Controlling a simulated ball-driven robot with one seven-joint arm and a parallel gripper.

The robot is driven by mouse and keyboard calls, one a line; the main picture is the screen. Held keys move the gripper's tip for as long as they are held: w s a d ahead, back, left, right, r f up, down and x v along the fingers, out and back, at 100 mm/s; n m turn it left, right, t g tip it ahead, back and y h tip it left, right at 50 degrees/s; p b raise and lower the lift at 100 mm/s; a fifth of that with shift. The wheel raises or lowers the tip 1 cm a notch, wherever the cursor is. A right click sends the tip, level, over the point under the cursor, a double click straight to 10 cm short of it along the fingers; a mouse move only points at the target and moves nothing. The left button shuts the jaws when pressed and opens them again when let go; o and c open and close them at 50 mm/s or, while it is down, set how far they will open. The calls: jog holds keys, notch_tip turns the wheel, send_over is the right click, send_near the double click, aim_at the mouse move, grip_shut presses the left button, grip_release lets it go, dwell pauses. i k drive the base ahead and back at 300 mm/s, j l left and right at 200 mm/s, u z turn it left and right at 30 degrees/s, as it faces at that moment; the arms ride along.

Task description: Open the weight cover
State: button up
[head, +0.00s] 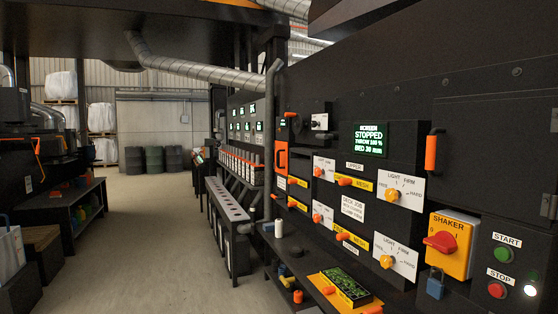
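A dark hinged cover (485,150) is set in the machine wall at the right of the head view. It has an upright orange handle (431,152) at its left edge and hinges (548,206) at its right edge. It looks closed, flush with the wall. No label naming it as the weight cover is readable. My gripper is not in view, and nothing touches the handle.
Left of the cover, a green display (370,138) reads STOPPED. Below are a yellow SHAKER switch (450,245) with a red knob, a blue padlock (435,284), and START and STOP buttons (496,290). A shelf (320,298) juts out below; the aisle floor (150,240) is clear.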

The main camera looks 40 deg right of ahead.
aim_at(281, 148)
jog(key=i+l+z, duration=0.1)
jog(key=i, duration=0.6)
jog(key=i+z, duration=0.1)
jog(key=i, duration=1.35)
jog(key=i+z, duration=0.15)
jog(key=i, duration=0.6)
jog(key=i+j+z, duration=0.1)
jog(key=i, duration=0.6)
jog(key=i+j+z, duration=0.1)
jog(key=i, duration=0.65)
jog(key=i+j+z, duration=0.2)
jog(key=i+z, duration=0.3)
jog(key=i+j+z, duration=0.25)
jog(key=z, duration=0.25)
jog(key=i+j+z, duration=0.3)
jog(key=j+z, duration=0.15)
jog(key=i+j+z, duration=0.2)
jog(key=j+z, duration=0.3)
